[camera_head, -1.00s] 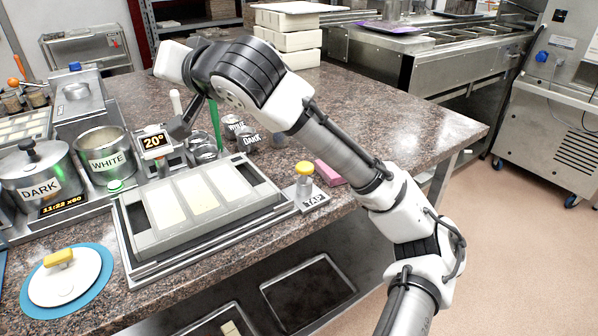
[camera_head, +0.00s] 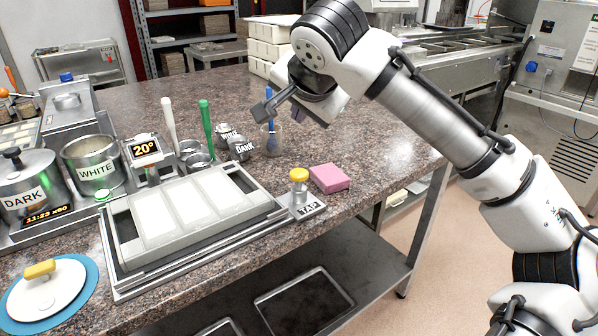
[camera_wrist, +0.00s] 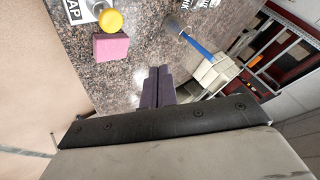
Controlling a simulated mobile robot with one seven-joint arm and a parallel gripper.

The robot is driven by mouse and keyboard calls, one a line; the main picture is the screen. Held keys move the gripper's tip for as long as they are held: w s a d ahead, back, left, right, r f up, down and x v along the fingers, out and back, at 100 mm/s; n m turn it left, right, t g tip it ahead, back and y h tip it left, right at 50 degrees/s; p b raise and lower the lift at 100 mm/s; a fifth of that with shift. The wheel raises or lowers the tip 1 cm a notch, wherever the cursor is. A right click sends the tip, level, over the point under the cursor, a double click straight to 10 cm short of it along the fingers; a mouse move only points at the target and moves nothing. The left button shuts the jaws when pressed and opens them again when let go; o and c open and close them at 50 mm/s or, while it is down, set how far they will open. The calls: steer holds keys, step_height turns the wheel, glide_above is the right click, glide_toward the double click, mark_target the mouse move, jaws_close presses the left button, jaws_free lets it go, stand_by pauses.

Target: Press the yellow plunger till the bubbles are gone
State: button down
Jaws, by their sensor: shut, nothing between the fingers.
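The grey mould (camera_head: 190,207) holds cream-coloured fill in several cavities; bubbles cannot be made out at this size. My gripper (camera_head: 300,116) is above the table, behind the plunger and apart from it. Its two dark fingers are together and empty in the wrist view (camera_wrist: 157,74).
A pink block (camera_head: 329,178) lies right of the plunger. A cup with a blue-handled tool (camera_head: 269,104) stands near my gripper. Larger WHITE (camera_head: 92,165) and DARK (camera_head: 30,182) pots stand left.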

steer(key=b, duration=0.7)
glide_toward(298, 170)
steer(key=w+f, duration=0.1)
steer(key=w, duration=0.2)
steer(key=w+a+f, duration=0.1)
steer(key=w, duration=0.1)
steer(key=shift+a+f, duration=0.1)
steer(key=shift+f, duration=0.2)
steer(key=shift+f, duration=0.1)
stand_by(1.0)
steer(key=shift+f, duration=0.3)
steer(key=shift+f+b, duration=0.85)
steer(key=shift+f, duration=0.15)
stand_by(1.1)
steer(key=shift+r, duration=0.15)
steer(key=shift+r+p, duration=1.05)
steer(key=shift+r, duration=0.2)
steer(key=shift+r, duration=0.1)
